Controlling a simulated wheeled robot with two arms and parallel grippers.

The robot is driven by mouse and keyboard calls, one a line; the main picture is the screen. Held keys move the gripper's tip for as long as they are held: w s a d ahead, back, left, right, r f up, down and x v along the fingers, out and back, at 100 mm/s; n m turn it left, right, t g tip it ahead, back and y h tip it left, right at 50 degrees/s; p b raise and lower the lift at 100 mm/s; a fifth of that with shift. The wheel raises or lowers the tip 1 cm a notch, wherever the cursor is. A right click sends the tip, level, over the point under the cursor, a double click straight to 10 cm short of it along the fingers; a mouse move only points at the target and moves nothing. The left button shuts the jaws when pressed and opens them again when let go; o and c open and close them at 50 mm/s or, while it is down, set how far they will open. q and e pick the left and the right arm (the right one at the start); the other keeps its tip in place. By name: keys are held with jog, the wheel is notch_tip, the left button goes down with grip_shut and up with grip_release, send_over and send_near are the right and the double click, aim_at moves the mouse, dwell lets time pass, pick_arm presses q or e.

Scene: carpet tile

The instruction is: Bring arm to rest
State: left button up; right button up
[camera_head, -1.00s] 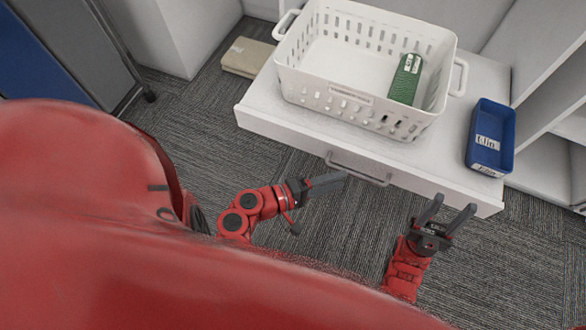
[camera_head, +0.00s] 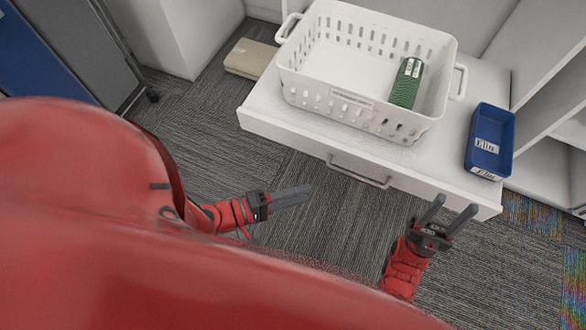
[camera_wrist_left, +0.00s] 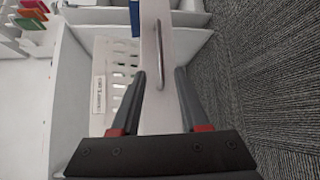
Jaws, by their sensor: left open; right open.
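My left gripper (camera_head: 292,196) is open and empty over the carpet, in front of and apart from the white drawer front. In the left wrist view its two fingers (camera_wrist_left: 160,85) stand apart with nothing between them, the drawer front lying beyond. My right gripper (camera_head: 455,212) is open and empty near the right end of the drawer front, its fingers pointing up and to the right. Whether it touches the drawer cannot be told.
A white basket (camera_head: 350,100) holding a green box (camera_head: 407,84) sits on the white drawer unit (camera_head: 270,118). A blue bin (camera_head: 490,140) stands to its right. The drawer handle (camera_head: 358,172) juts forward. A beige box (camera_head: 250,58) lies on the carpet (camera_head: 190,125).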

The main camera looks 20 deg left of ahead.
pick_arm(q)
jog(key=shift+s+a, duration=0.4)
jog(key=shift+a, duration=0.05)
dwell(0.3)
